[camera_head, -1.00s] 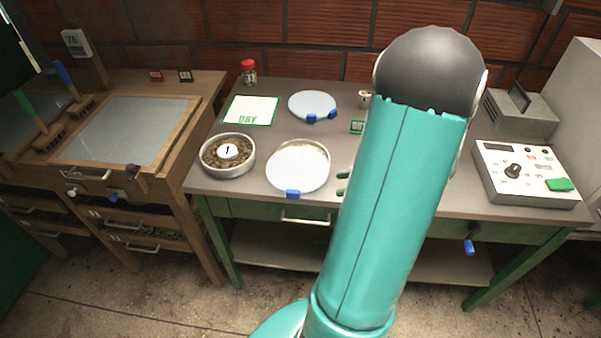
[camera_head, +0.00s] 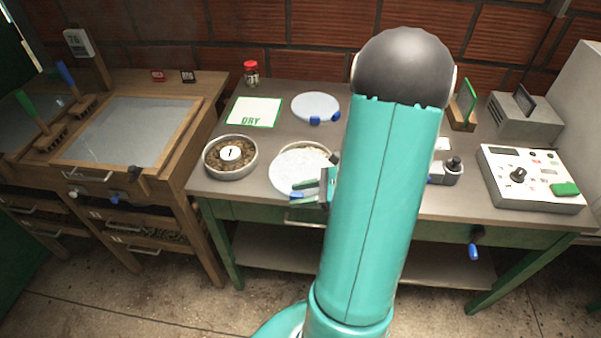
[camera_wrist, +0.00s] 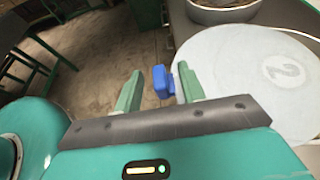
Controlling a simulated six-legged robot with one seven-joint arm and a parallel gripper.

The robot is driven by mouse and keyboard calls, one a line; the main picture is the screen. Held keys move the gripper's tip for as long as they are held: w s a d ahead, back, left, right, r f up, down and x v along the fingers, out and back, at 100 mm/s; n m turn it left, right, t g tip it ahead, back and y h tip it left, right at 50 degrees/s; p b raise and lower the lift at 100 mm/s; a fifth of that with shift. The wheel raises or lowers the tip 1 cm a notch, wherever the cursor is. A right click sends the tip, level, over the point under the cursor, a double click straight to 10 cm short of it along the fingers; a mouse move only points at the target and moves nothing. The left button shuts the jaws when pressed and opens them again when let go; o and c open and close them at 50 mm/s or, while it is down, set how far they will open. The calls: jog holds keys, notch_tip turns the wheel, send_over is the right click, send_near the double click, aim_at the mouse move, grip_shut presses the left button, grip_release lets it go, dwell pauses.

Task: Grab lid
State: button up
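A pale round lid (camera_head: 290,168) with a blue tab sits over a pan (camera_head: 316,152) near the table's front edge. In the wrist view the lid (camera_wrist: 240,75) fills the right side and bears a faint "2". Its blue tab (camera_wrist: 162,82) shows between the two green fingers of my gripper (camera_wrist: 159,84), with gaps visible on the sides. My gripper (camera_head: 313,188) is open at the lid's front edge in the head view, its fingers partly hiding the tab. A second pale lid (camera_head: 315,106) with a blue tab lies farther back.
A pan of brown beans marked "1" (camera_head: 230,157) stands left of the lid. A "DRY" card (camera_head: 253,112) and red-capped jar (camera_head: 251,73) are behind it. A control box (camera_head: 530,178) stands at right. A wooden bench (camera_head: 125,130) adjoins at left. My arm hides the table's middle.

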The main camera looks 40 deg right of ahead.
grip_shut()
jog(key=shift+r, duration=0.2)
